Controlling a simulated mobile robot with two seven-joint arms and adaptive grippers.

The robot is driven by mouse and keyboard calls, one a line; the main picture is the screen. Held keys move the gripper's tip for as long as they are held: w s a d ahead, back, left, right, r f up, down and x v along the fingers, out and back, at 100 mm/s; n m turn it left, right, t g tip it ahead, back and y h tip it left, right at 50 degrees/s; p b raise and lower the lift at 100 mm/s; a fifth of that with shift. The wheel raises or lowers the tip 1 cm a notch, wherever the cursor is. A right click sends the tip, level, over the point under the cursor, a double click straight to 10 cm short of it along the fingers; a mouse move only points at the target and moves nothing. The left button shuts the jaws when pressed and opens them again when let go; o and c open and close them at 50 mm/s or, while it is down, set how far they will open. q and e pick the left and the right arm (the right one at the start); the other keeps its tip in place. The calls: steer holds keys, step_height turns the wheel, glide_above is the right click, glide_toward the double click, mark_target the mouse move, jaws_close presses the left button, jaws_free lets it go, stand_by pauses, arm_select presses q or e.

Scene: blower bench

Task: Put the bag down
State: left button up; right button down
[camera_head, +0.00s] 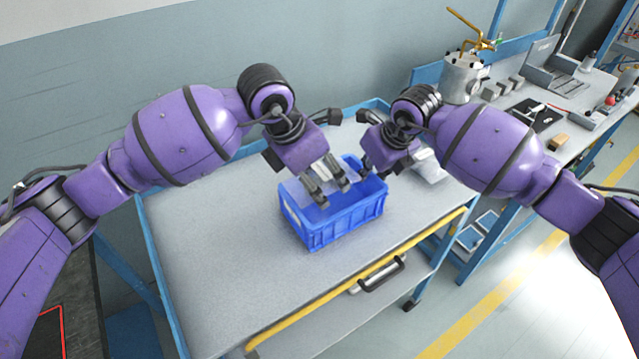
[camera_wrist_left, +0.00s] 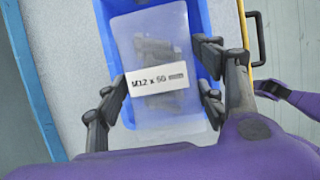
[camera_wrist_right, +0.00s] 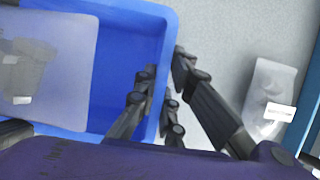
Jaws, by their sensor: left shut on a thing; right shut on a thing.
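A clear bag labelled "M12 x 60 mm" (camera_wrist_left: 155,110), with dark metal pieces inside, is in my left gripper (camera_head: 328,188). The left fingers are shut on it from both sides, over the blue crate (camera_head: 345,222). In the left wrist view the crate (camera_wrist_left: 201,15) shows behind the bag. The bag also shows at the left of the right wrist view (camera_wrist_right: 60,75). I cannot tell whether it touches the crate floor. My right gripper (camera_wrist_right: 163,72) is shut on the crate's side wall, one finger inside and one outside.
A second clear labelled bag (camera_wrist_right: 268,95) lies on the grey table (camera_head: 215,270), right of the crate. The table's left and front are clear. A yellow edge strip (camera_head: 350,285) runs along the front. Another bench (camera_head: 520,95) with a metal pot (camera_head: 463,78) stands at the right.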

arm_select(q)
steer(key=shift+f, duration=0.9)
steer(key=shift+f, duration=0.2)
steer(key=o, duration=1.3)
steer(key=shift+c, duration=0.2)
steer(key=v, duration=1.2)
steer(key=shift+r, duration=0.2)
steer(key=shift+d, duration=0.1)
